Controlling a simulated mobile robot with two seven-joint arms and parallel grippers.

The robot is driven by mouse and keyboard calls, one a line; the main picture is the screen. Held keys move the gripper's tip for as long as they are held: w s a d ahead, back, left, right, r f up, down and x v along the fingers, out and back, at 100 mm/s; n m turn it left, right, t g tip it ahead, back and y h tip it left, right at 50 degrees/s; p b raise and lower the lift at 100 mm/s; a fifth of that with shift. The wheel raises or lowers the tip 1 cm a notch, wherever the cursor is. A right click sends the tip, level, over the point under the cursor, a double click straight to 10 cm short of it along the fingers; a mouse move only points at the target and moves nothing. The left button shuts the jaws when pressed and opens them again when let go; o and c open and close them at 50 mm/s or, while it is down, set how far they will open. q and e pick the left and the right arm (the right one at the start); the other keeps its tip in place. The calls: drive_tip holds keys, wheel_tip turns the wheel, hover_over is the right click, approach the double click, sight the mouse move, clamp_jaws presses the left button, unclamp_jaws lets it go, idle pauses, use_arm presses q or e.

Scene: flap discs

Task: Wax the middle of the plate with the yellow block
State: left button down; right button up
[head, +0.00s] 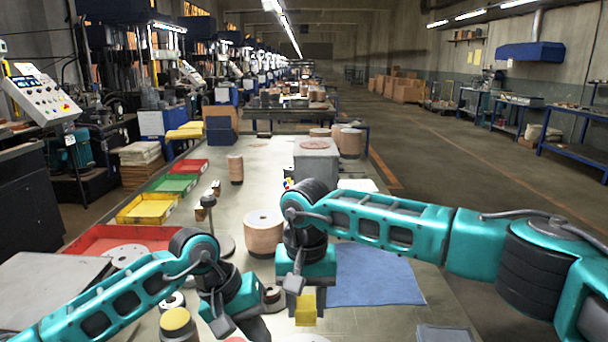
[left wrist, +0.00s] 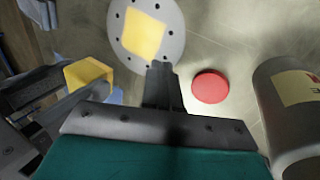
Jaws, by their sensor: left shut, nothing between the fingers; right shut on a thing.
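The yellow block (head: 306,310) is in my right gripper (head: 305,292), which is shut on it above the work table. In the left wrist view the block (left wrist: 89,75) shows at the left, between the dark fingers of my right gripper (left wrist: 72,88). The round grey plate (left wrist: 175,38) has several holes around its rim and a yellow square patch in its middle. The block appears beside the plate there; the height between them is unclear. My left gripper (left wrist: 160,82) is shut and empty, its tips near the plate's lower edge. In the head view, it (head: 238,328) is low, left of the right one.
A red disc (left wrist: 210,86) and a labelled grey can (left wrist: 282,120) are right of my left fingers in the left wrist view. A blue cloth (head: 375,277) lies right of the block. A disc stack (head: 264,236) and coloured trays (head: 147,208) are farther back.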

drive_tip(key=shift+f+b, duration=0.7)
use_arm(q)
drive_tip(key=v, duration=1.2)
drive_tip(key=shift+d, duration=0.15)
